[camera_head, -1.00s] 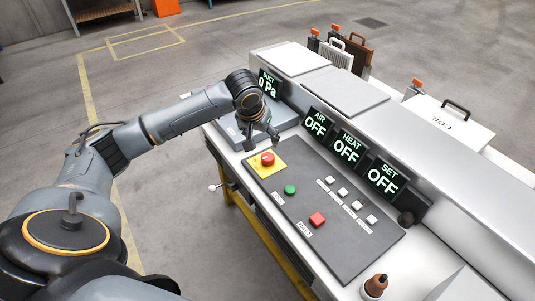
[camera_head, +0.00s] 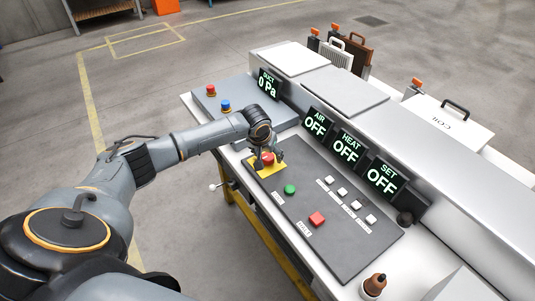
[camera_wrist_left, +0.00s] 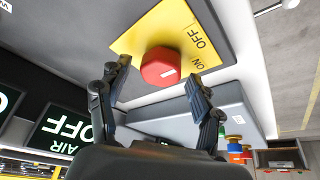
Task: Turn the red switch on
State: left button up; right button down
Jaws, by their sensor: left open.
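The red switch (camera_head: 268,158) is a round red knob on a yellow plate (camera_head: 258,172) at the far left end of the dark control panel (camera_head: 335,235). In the left wrist view the red knob (camera_wrist_left: 161,66) shows with a white mark, and the yellow plate (camera_wrist_left: 140,37) carries the words ON and OFF. My left gripper (camera_head: 265,160) is right at the knob in the head view. In the left wrist view its open fingers (camera_wrist_left: 155,85) stand on either side of the knob, with gaps to it. My right gripper is not in view.
AIR, HEAT and SET displays (camera_head: 348,150) read OFF. A grey box with a red knob (camera_head: 211,90) and a blue knob (camera_head: 225,105) stands beyond the arm.

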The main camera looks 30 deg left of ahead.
pick_arm(q)
jog(key=c, duration=1.1)
jog(key=shift+c, duration=0.2)
